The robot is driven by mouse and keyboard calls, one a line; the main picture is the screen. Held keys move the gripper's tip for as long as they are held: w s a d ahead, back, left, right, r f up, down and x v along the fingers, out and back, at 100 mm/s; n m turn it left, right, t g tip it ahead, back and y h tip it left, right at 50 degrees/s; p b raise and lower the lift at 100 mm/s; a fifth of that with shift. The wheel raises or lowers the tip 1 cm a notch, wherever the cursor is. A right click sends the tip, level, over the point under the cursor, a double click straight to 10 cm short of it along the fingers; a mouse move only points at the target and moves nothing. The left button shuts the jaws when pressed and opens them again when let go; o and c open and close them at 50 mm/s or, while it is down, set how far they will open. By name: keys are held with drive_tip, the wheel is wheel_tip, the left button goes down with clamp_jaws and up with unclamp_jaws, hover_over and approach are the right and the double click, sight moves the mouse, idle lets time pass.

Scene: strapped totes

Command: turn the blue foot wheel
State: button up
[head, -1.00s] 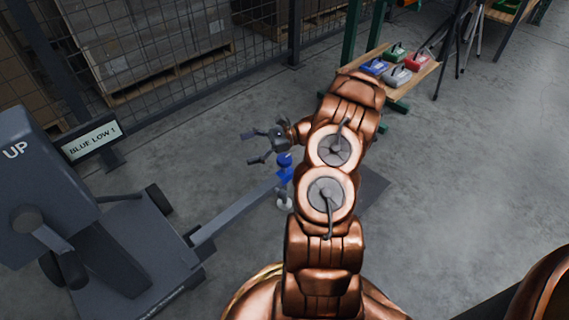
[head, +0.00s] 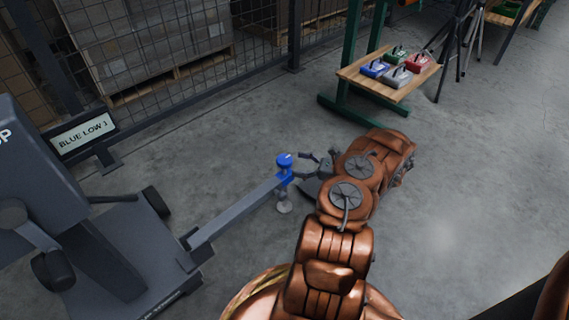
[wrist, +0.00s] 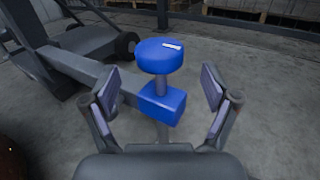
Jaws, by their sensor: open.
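The blue foot wheel (head: 284,160) is a round blue knob with a small white mark on top. It stands on a blue block (head: 284,177) at the end of a grey beam, above a pale foot pad (head: 284,206). In the wrist view the wheel (wrist: 160,56) is centred ahead, above the blue block (wrist: 162,103). My gripper (head: 312,165) is just right of the wheel in the head view. In the wrist view my gripper (wrist: 157,92) is open and empty, with its fingers on either side of the wheel's line, apart from it.
The grey machine (head: 110,240) with wheels fills the left, beside a "BLUE LOW 1" sign (head: 83,135). A mesh fence (head: 150,60) with pallets stands behind. A wooden bench (head: 390,75) holds several coloured boxes at upper right. The floor right of the arm is clear.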

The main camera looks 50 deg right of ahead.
sight(285, 161)
drive_tip(key=shift+b+x, duration=0.85)
drive_tip(key=shift+x, duration=1.85)
drive_tip(key=c, duration=1.2)
